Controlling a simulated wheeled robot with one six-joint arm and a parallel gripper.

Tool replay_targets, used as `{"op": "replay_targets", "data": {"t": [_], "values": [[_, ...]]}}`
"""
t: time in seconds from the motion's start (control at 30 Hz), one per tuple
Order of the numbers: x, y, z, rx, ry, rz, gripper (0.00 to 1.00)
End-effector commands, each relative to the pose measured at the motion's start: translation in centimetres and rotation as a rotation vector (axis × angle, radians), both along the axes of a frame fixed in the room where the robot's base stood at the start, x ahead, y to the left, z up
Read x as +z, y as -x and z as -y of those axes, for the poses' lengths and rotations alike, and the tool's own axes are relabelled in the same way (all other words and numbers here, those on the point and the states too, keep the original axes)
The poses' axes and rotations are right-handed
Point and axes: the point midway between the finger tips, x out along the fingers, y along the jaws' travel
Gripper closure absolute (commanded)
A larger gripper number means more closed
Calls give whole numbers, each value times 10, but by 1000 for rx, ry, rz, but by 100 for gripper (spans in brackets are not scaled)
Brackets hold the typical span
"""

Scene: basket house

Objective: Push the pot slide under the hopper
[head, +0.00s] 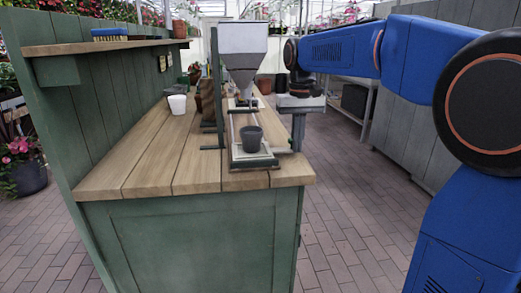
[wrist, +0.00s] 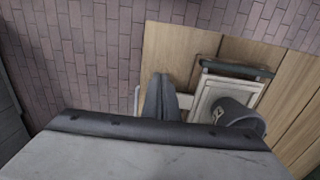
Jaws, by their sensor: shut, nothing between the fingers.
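The pot (head: 252,139) is small and dark grey and stands upright on the pale plate of the slide (head: 240,161), at the near end of the bench. The pot (wrist: 245,117) and slide (wrist: 206,100) also show in the wrist view. The grey hopper (head: 243,48) is farther back along the rails, with its funnel pointing down. My gripper (head: 298,146) points down just right of the slide at the bench edge. In the wrist view its fingers (wrist: 162,80) are together and empty, beside the slide. Whether they touch it is unclear.
The wooden bench top (head: 145,153) is clear at the near left. A white pot (head: 177,104) stands farther back on it. A shelf (head: 100,46) with a brush runs along the left wall. Brick floor (head: 345,220) lies open to the right.

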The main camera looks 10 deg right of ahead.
Motion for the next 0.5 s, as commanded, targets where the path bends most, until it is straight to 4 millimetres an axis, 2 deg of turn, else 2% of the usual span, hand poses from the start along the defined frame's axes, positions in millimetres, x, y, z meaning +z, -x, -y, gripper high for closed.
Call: {"op": "replay_targets", "data": {"t": [0.5], "values": [[0,-46,2,0,0,1,100]]}}
